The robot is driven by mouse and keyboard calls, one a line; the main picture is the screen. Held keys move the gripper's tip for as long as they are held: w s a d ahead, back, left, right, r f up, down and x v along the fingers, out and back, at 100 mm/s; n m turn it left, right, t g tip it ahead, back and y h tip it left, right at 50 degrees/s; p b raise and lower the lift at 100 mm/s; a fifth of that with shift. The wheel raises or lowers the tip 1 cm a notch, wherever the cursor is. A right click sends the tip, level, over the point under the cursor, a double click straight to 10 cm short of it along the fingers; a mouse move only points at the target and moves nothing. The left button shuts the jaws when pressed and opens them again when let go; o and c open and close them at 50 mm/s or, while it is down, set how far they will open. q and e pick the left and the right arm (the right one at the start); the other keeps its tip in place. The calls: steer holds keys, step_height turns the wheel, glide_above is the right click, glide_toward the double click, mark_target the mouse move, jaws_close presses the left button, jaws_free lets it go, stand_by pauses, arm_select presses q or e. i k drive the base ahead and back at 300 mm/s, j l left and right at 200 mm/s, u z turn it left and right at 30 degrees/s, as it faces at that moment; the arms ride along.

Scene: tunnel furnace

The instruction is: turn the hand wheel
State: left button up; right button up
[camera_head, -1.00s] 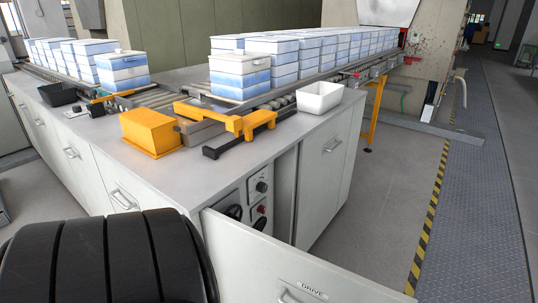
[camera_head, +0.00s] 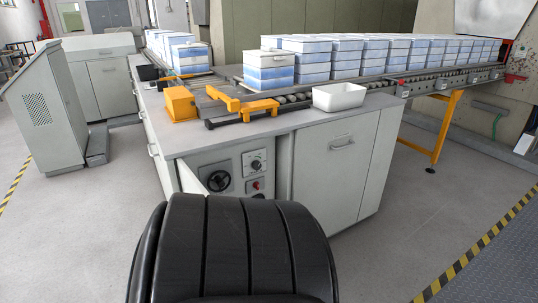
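The hand wheel (camera_head: 218,181) is a small black wheel on the grey control panel in the front of the cabinet (camera_head: 332,145), left of a dial (camera_head: 256,166) and a red button (camera_head: 256,185). Its face is towards me and nothing covers it. The cabinet door (camera_head: 190,179) stands open at the panel's left, seen nearly edge-on. My own black ribbed body part fills the bottom middle, just below the panel. Neither of my grippers shows in the view.
A white bin (camera_head: 339,97) and an orange block (camera_head: 181,104) stand on the countertop. Stacked blue-white boxes (camera_head: 268,70) line the conveyor. A grey console (camera_head: 45,110) stands at left. An orange leg (camera_head: 447,126) supports the conveyor at right. Floor is clear on both sides.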

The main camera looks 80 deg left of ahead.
mark_target(220, 180)
steer(key=i+j+u, duration=0.15)
steer(key=i+u, duration=0.85)
steer(key=i+l+u, duration=0.2)
steer(key=i+u, duration=0.15)
steer(key=u, duration=0.15)
steer(key=i+j+u, duration=0.15)
steer(key=u, duration=0.3)
steer(key=i+u, duration=0.55)
steer(key=u, duration=0.3)
steer(key=i+l+u, duration=0.15)
steer(key=u, duration=0.25)
steer(key=i+l, duration=0.05)
steer(key=i, duration=0.05)
